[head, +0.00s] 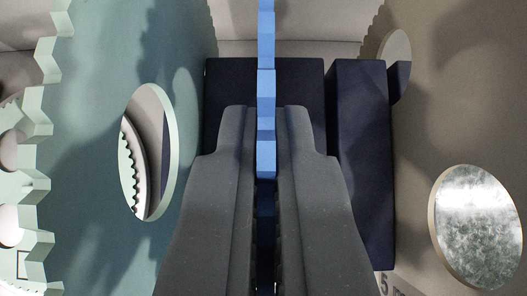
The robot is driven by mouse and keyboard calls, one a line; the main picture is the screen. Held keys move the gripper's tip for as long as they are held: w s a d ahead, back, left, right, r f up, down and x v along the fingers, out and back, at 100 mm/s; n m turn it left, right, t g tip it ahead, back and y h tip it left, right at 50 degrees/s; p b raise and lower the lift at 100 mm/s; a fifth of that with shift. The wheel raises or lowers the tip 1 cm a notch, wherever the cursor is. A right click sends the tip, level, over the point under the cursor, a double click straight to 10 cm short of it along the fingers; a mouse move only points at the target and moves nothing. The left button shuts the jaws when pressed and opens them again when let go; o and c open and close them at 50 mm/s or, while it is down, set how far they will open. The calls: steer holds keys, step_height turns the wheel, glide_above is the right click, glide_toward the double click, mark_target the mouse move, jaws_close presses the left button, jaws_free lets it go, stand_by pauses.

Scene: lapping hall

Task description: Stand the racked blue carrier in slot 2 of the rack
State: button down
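The blue carrier (266,90) stands upright and edge-on in the middle of the head view, a thin toothed strip running up out of the top of the picture. My gripper (267,125) points at it, with one dark grey finger on each side. The fingers lie close against its two faces with no clear gap, so they look shut on it. The dark navy rack (360,165) shows behind and beside the fingers as blocks. My fingers hide the carrier's lower part, and no slot numbers are visible.
A pale teal toothed carrier (85,150) with round holes stands close on the left. A brown-grey carrier (440,110) with round holes and partly visible lettering stands close on the right. A pale surface (310,22) shows at the back. Side room is narrow.

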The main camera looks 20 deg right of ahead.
steer(key=shift+f, duration=0.15)
steer(key=c, duration=1.6)
jaws_free()
steer(key=shift+o, duration=0.2)
steer(key=shift+s, duration=0.1)
steer(key=v, duration=1.3)
steer(key=shift+r, duration=0.25)
steer(key=shift+s+a, duration=0.1)
steer(key=s+d+r+n+t+y, duration=0.1)
steer(key=s+d+r+t, duration=0.1)
steer(key=r, duration=0.6)
steer(key=s+d+r+n+t+y, duration=0.1)
steer(key=s+d+r+t, duration=0.1)
steer(key=s+r, duration=0.3)
steer(key=s+d+r+n+t, duration=0.1)
steer(key=s+r, duration=0.3)
steer(key=r, duration=0.9)
steer(key=shift+d+n+t+y, duration=0.3)
steer(key=shift+d+t+y, duration=0.15)
steer(key=shift+t, duration=0.45)
